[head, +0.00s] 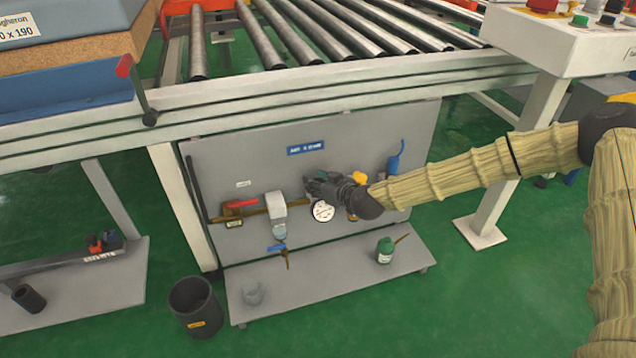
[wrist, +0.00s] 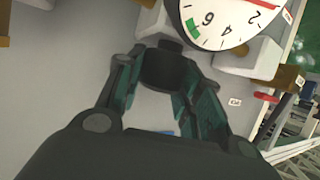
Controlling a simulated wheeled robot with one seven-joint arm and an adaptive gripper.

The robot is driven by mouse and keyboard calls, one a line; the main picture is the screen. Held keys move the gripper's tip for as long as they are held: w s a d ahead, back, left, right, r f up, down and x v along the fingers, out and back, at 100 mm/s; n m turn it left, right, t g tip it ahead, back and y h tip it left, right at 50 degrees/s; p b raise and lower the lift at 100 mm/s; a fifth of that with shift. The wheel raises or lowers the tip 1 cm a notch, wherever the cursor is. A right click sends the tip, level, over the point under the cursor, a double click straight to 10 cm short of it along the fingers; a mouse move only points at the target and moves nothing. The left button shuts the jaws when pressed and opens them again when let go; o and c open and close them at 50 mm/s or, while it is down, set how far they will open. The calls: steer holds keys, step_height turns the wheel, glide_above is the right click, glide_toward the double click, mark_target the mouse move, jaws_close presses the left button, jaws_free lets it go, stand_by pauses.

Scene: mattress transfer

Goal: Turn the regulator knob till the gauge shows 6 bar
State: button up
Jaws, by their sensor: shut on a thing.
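The pressure gauge (head: 322,211) is a round white dial on the grey panel, just below my gripper (head: 322,187) in the head view. In the wrist view the gauge (wrist: 222,20) is cut off by the top edge and appears turned over. Its red needle lies near the 2, apart from the green mark beside the 6. The regulator knob (wrist: 163,70) is a dark cylinder between the two fingers of my gripper (wrist: 160,90), which is shut on it. In the head view my gripper hides the knob.
The grey panel (head: 370,140) hangs below the roller conveyor. A filter with a white top (head: 276,205) and a red-handled valve (head: 240,207) are left of the gauge. A green bottle (head: 385,250) stands on the shelf (head: 330,285). A dark bin (head: 195,305) is on the floor.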

steer(key=shift+r+m+t+h+p, duration=0.3)
steer(key=shift+m+t+p, duration=0.1)
steer(key=shift+p, duration=0.45)
steer(key=m+h+p, duration=0.1)
steer(key=p, duration=0.1)
steer(key=shift+m+t+h+p, duration=0.3)
steer(key=shift+t+p, duration=0.1)
steer(key=m+t+h+p, duration=0.1)
steer(key=m+h+p, duration=0.3)
steer(key=h+p, duration=0.1)
steer(key=shift+m+p, duration=0.3)
steer(key=shift+p, duration=0.2)
steer(key=m+h+p, duration=0.3)
steer(key=h, duration=0.1)
steer(key=shift+m+h+p, duration=0.3)
steer(key=shift+m+h, duration=0.1)
steer(key=m+g+h+p, duration=0.1)
steer(key=m+g+h, duration=0.1)
steer(key=m+g+h+p, duration=0.1)
steer(key=m+h, duration=0.2)
steer(key=shift+w+f+g, duration=0.1)
steer(key=shift+f+g, duration=0.1)
steer(key=shift+g, duration=0.2)
steer(key=m+g+h, duration=0.2)
steer(key=shift+f+m, duration=0.1)
steer(key=shift+m, duration=0.3)
steer(key=shift+m+g+h+b, duration=0.3)
steer(key=shift+m+g+h, duration=0.4)
steer(key=shift+m+g, duration=0.6)
steer(key=shift+g, duration=0.3)
